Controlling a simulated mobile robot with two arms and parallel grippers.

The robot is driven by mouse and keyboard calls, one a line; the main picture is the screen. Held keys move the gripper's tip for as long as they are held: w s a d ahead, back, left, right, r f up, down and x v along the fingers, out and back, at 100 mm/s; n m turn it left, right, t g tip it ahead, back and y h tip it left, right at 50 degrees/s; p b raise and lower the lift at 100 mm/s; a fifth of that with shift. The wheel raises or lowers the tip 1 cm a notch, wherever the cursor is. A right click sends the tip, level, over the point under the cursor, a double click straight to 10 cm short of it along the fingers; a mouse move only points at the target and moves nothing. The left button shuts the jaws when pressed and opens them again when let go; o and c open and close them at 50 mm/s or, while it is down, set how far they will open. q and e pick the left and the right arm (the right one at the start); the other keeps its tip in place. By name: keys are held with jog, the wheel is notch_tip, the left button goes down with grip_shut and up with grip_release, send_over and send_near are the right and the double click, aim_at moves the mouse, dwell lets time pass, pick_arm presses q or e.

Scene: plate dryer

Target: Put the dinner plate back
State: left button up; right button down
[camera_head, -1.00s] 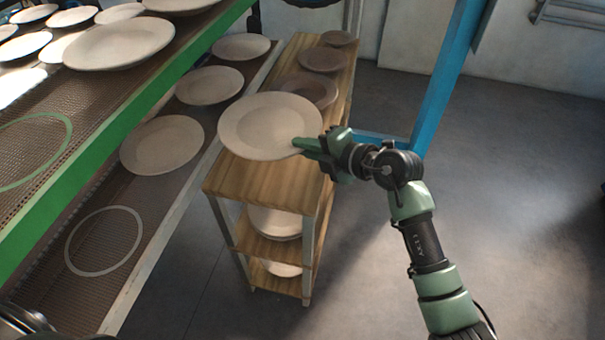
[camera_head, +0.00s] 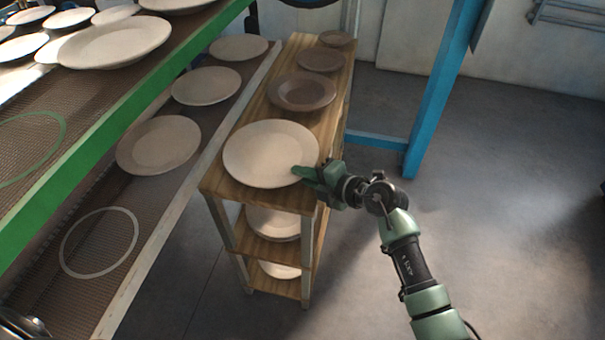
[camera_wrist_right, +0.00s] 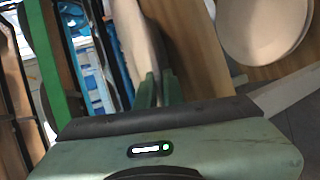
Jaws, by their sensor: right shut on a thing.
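The pale dinner plate (camera_head: 270,153) is level over the near end of the wooden shelf's top board (camera_head: 225,186). I cannot tell whether it touches the board. My right gripper (camera_head: 306,175) is shut on its right rim. In the wrist view the plate (camera_wrist_right: 140,42) shows edge-on between the fingers (camera_wrist_right: 157,88). An empty white ring (camera_head: 100,242) is marked on the lower rack level (camera_head: 145,220) at left. An empty green ring (camera_head: 62,130) is on the upper level (camera_head: 95,105). My left gripper is not in view.
Brown plates (camera_head: 302,91) stand farther back on the shelf top, and pale plates (camera_head: 274,222) lie on its lower boards. Pale plates (camera_head: 160,144) sit on both rack levels. A green rail (camera_head: 120,132) edges the upper level. A blue post (camera_head: 440,95) stands right; the floor there is clear.

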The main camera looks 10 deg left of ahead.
jog(key=shift+r, duration=0.2)
jog(key=c, duration=1.8)
grip_release()
jog(key=shift+f, duration=0.3)
jog(key=shift+s+d+r, duration=0.1)
jog(key=shift+d+r, duration=0.05)
jog(key=shift+r, duration=0.05)
jog(key=v, duration=1.1)
jog(key=shift+s+d+r, duration=0.15)
jog(key=shift+s+d, duration=0.05)
jog(key=shift+d, duration=0.1)
